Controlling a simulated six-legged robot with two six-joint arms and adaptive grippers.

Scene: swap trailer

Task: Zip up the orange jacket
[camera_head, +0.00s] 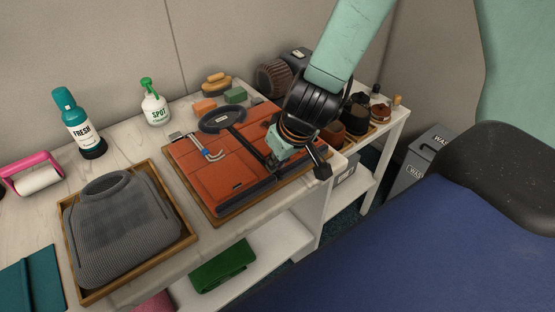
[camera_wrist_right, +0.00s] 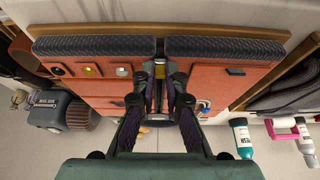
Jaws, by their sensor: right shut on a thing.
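The orange jacket (camera_head: 205,172) lies flat on a wooden board (camera_head: 213,223), its dark collar (camera_head: 222,119) toward the wall and its dark ribbed hem (camera_head: 246,197) toward the front edge. It also fills the right wrist view (camera_wrist_right: 100,88), where a narrow gap splits the hem. My right gripper (camera_head: 272,162) is low over the front seam near the hem. In the right wrist view its fingertips (camera_wrist_right: 160,72) are shut on a small metallic piece at the seam, apparently the zip pull, mostly hidden by the fingers. My left gripper is not in view.
A small tool with a blue-red handle (camera_head: 212,153) lies on the jacket. A folded grey sweater (camera_head: 118,225) sits in a tray at left. Spray bottles (camera_head: 154,105), brushes (camera_head: 216,82) and shoe-care items (camera_head: 358,118) stand around the board. A blue surface (camera_head: 420,250) lies in front.

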